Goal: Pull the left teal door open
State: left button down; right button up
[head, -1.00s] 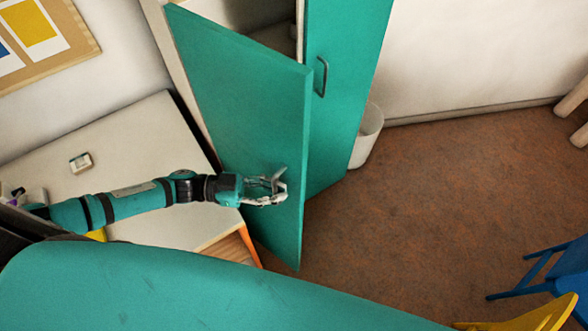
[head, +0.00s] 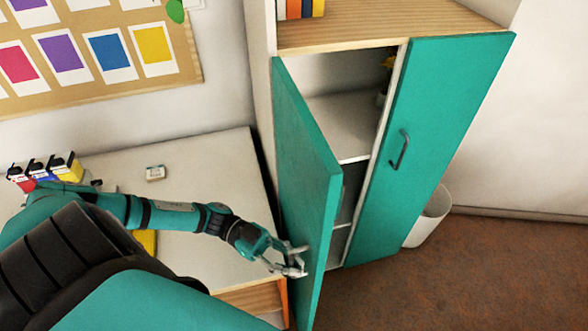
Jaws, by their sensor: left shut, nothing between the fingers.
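The left teal door (head: 302,170) stands ajar, swung out from the cabinet, with shelves showing in the gap behind it. Its handle is hidden or cannot be made out. My left gripper (head: 296,265) is at the lower part of this door's outer face, on the left side; its fingers are shut with nothing between them. I cannot tell if they touch the door. The right teal door (head: 437,130) is closed and has a dark handle (head: 400,149). My right gripper is not in view.
A white table (head: 200,190) stands left of the cabinet, with a small white object (head: 155,173) on it and several small coloured containers (head: 65,167) at its far left. A white bin (head: 430,217) stands right of the cabinet. The brown floor (head: 430,285) at the lower right is clear.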

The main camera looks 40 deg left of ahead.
pick_arm(q)
jog(key=shift+w+r, duration=0.15)
jog(key=c, duration=1.6)
grip_release()
jog(key=shift+a, duration=0.1)
jog(key=shift+c, duration=0.2)
jog(key=s+a, duration=0.1)
jog(key=a, duration=1.1)
